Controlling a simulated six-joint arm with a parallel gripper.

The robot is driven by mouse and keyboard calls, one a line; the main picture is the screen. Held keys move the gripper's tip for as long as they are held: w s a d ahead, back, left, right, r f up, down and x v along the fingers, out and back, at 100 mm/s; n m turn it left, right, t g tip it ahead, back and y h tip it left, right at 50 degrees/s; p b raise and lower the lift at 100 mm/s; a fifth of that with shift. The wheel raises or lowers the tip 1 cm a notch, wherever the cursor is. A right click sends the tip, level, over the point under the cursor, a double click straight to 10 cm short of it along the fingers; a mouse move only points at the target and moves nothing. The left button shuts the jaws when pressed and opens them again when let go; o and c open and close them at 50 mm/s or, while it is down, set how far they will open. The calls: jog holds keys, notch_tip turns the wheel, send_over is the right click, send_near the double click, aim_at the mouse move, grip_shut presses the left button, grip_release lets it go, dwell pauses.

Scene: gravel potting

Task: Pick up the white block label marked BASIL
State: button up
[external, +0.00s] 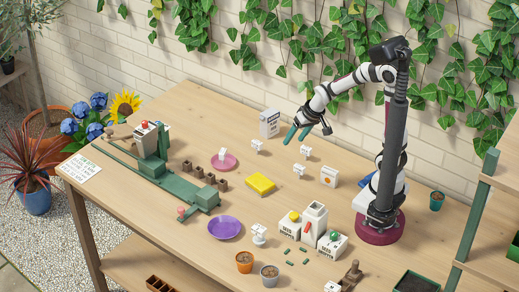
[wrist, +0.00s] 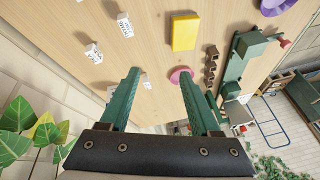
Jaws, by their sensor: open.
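Several white block labels stand on the bench: one left of my gripper (external: 257,146), one to its right (external: 305,152), one nearer the front (external: 299,171). Another white block (external: 223,155) is at the pink saucer, and one (external: 259,233) is near the purple saucer. Their lettering is too small to read, so I cannot tell which says BASIL. The wrist view shows white blocks at upper left (wrist: 125,25), left (wrist: 93,53) and by the left finger (wrist: 145,82). My gripper (external: 296,135) is open and empty above the back of the bench; its green fingers also show in the wrist view (wrist: 160,74).
A white box (external: 269,123) stands at the back edge, close to my gripper. Seed boxes (external: 313,224) stand at front right.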

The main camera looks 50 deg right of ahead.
jog(key=w+d+f+t+h, duration=0.1)
jog(key=w+d+f+t, duration=0.15)
jog(key=w, duration=0.55)
jog(key=w+d+f+t+h, duration=0.1)
jog(key=w+d+f+t, duration=0.15)
jog(key=w, duration=0.45)
jog(key=n+t+h, duration=0.1)
jog(key=t, duration=0.1)
send_over(257, 142)
jog(key=f, duration=0.3)
jog(key=shift+s+a+f, duration=0.1)
jog(key=shift+s+f, duration=0.2)
jog(key=shift+f, duration=0.1)
jog(key=shift+n+t, duration=0.3)
jog(key=shift+n, duration=0.1)
jog(key=f, duration=0.7)
jog(key=shift+w, duration=0.35)
jog(key=x, duration=0.2)
jog(key=shift+w+f, duration=0.2)
jog(key=shift+f, duration=0.1)
jog(key=shift+w+d+f, duration=0.1)
jog(key=shift+w+d, duration=0.15)
grip_shut()
